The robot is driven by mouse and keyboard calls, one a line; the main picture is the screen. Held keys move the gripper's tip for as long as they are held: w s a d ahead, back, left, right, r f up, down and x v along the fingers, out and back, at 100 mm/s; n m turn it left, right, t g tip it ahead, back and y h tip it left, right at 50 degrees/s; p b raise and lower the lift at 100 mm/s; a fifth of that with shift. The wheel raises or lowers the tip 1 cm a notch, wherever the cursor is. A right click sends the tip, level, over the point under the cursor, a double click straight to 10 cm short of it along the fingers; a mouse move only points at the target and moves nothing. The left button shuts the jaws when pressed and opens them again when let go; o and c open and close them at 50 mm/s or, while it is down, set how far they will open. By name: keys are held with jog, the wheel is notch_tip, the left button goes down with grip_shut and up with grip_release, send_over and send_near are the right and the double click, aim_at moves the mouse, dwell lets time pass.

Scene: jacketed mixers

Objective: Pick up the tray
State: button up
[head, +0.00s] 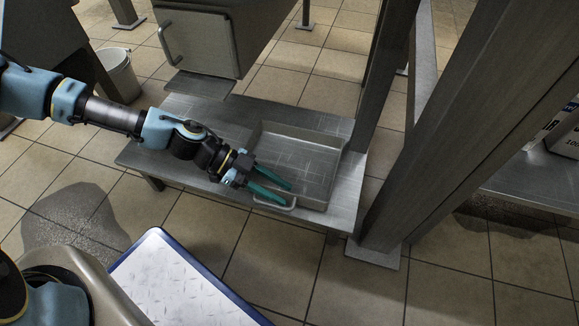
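A shallow metal tray (312,161) lies on a low steel bench (190,104), toward its right end. A bar handle (277,205) sticks out from the tray's near side. My gripper (289,193) reaches in from the left, with its two green fingers pointing right. The fingers are apart, with a gap between them. They are at the tray's near wall and handle, and the lower finger overlaps the handle in the picture. I cannot tell whether they touch it. The tray appears empty and flat on the bench.
A mixer housing with a handled door (197,45) stands behind the bench. Thick steel posts (450,130) rise on the right. A white bucket (119,75) stands at the back left. Wet patches (75,222) mark the tiled floor. Boxes sit on a right-hand shelf (530,182).

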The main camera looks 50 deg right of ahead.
grip_shut()
dwell(1.4)
